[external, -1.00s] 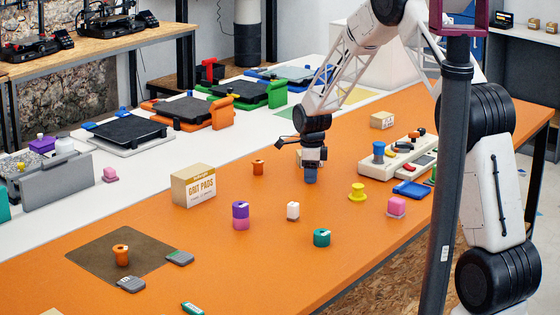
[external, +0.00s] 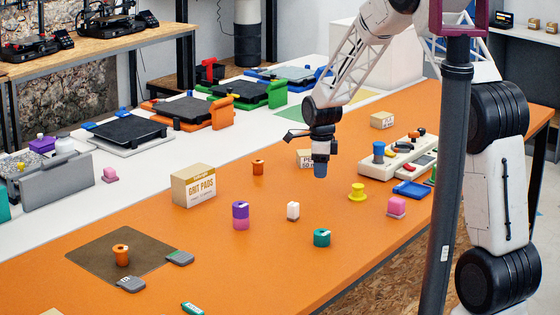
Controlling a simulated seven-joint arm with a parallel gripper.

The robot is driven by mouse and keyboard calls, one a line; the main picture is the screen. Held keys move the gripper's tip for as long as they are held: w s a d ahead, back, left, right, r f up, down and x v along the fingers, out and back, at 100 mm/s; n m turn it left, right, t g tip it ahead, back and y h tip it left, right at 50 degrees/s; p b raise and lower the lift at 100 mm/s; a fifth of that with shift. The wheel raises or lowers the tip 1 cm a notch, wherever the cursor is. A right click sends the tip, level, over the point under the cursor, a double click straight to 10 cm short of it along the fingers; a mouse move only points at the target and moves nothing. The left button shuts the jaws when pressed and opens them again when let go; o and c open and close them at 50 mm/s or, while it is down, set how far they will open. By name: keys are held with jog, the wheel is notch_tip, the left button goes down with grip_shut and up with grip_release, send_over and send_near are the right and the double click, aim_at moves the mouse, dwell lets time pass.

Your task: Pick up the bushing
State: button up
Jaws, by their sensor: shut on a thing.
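My gripper (external: 320,161) hangs above the orange table, right of the middle in the external view. The piece appears clear of the table. The fingers and the upper part of the piece are too small to make out.
A yellow flanged piece (external: 357,192), pink block (external: 397,207), white piece (external: 293,211) and teal ring (external: 321,238) stand nearby. A blue tray (external: 412,189) lies right.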

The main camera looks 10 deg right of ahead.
jog(key=s+d, duration=0.1)
jog(key=s, duration=0.2)
jog(key=s+d, duration=0.1)
jog(key=s, duration=0.2)
jog(key=s+d+r, duration=0.1)
jog(key=s, duration=0.2)
jog(key=shift+s+d, duration=0.1)
jog(key=shift+s, duration=0.1)
dwell(0.8)
